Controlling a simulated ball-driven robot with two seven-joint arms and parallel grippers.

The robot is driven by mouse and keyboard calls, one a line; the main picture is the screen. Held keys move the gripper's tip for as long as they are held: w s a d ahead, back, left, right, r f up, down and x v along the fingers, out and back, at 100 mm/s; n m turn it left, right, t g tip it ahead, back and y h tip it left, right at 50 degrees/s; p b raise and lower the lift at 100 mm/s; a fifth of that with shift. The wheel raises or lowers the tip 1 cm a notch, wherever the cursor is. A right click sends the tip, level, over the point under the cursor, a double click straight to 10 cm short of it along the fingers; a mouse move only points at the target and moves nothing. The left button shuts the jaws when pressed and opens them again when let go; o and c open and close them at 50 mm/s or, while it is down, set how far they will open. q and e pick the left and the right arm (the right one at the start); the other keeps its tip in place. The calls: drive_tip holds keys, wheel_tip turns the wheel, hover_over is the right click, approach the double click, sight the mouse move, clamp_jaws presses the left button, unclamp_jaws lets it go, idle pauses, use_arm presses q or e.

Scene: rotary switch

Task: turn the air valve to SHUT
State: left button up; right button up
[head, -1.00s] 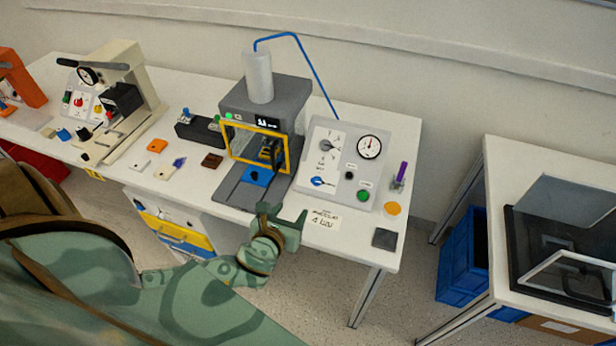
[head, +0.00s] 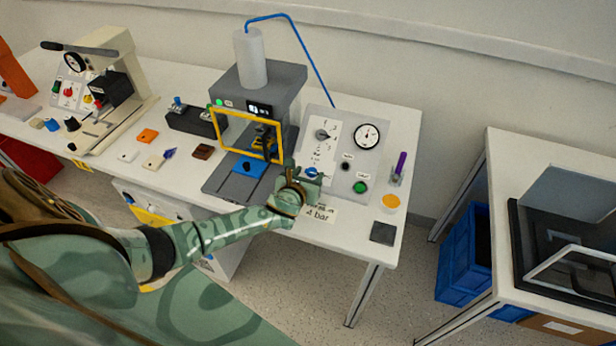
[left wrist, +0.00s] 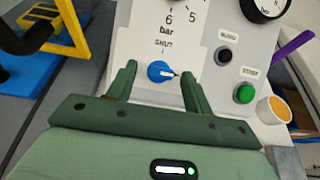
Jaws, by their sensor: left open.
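The blue air valve knob (head: 312,172) sits low on the light grey control panel (head: 349,143). In the left wrist view the knob (left wrist: 160,71) lies below the printed SHUT label, and its pale pointer end is turned to the right, not up at the label. My left gripper (head: 304,176) is at the panel's lower left. In the left wrist view its two green fingers (left wrist: 159,68) are open, one on each side of the knob. I cannot tell whether either finger touches it. My right gripper is not in view.
A black button (left wrist: 224,56) and a green button (left wrist: 244,93) are right of the knob. The press with a yellow guard frame (head: 247,135) stands left of the panel. An orange-topped cup (head: 391,202) and a purple-handled tool (head: 399,167) are to the right.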

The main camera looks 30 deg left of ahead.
use_arm(q)
drive_tip(key=c, duration=1)
drive_tip(key=shift+n, duration=0.5)
drive_tip(key=n, duration=0.1)
drive_tip(key=n+y, duration=0.1)
drive_tip(key=n, duration=0.1)
drive_tip(key=n+g+y+p, duration=0.1)
drive_tip(key=shift+d+r, duration=0.1)
drive_tip(key=shift+d, duration=0.2)
drive_tip(key=n+g+y, duration=0.1)
drive_tip(key=n, duration=0.1)
drive_tip(key=n+y+p, duration=0.1)
drive_tip(key=n, duration=0.2)
drive_tip(key=shift+w+d+n+g, duration=0.1)
drive_tip(key=shift+w+n+g, duration=0.1)
drive_tip(key=shift+n+g, duration=0.15)
drive_tip(key=n+g, duration=0.1)
drive_tip(key=n, duration=0.1)
drive_tip(key=n+g+p, duration=0.1)
drive_tip(key=n, duration=0.2)
drive_tip(key=shift+w+d+r+n+g+y, duration=0.1)
drive_tip(key=shift+w+r+n+g+y, duration=0.1)
drive_tip(key=shift+n+g+y, duration=0.2)
drive_tip(key=shift+w+r+n+g, duration=0.1)
drive_tip(key=shift+n+g, duration=0.75)
drive_tip(key=shift+n, duration=0.9)
